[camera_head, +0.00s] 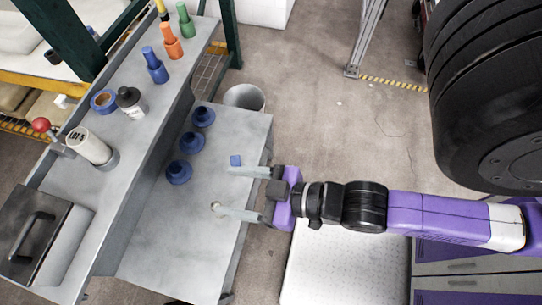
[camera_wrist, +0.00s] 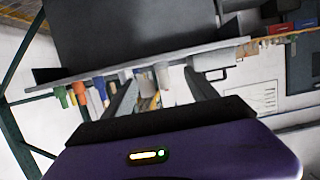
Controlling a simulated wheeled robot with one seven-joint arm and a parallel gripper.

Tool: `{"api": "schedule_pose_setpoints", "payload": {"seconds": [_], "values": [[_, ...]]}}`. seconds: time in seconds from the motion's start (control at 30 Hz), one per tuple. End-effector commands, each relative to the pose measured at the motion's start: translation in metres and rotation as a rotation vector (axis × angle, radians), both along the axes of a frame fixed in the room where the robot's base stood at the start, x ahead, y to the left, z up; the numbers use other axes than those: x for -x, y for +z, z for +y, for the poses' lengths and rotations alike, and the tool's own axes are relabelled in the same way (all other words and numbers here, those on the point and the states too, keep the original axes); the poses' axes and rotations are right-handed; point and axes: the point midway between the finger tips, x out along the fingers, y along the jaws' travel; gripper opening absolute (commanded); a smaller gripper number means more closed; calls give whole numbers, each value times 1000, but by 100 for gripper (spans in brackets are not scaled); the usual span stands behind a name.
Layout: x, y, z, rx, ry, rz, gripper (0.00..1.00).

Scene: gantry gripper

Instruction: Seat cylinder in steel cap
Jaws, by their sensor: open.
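A pale cylinder (camera_head: 86,145) with dark lettering stands on the raised grey bench in the head view. Around its lower right end is a grey metal piece (camera_head: 109,161) that looks like the steel cap; I cannot tell whether the cylinder sits in it or only beside it. My gripper (camera_head: 226,189) is open and empty, its two fingers spread over the lower grey table, well right of the cylinder. In the wrist view the open fingers (camera_wrist: 160,78) frame a pale upright shape and the bench edge; I cannot tell what that shape is.
Blue flanged pieces (camera_head: 178,173) and a blue cube (camera_head: 235,160) lie on the lower table.

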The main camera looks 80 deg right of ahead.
Motion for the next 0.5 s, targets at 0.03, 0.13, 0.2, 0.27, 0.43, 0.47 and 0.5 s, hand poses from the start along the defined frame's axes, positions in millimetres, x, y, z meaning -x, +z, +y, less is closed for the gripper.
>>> {"api": "schedule_pose_setpoints", "payload": {"seconds": [0.03,0.13,0.2,0.27,0.43,0.47,0.5], "values": [[20,1,-1,-2,-2,6,67],[48,11,-3,-1,-6,-8,67],[62,18,-4,-3,-9,-17,67],[71,23,-5,-2,-11,-22,67],[81,30,-6,-1,-14,-33,67],[82,30,-6,-1,-15,-33,67],[82,30,-6,-1,-15,-34,67]]}}
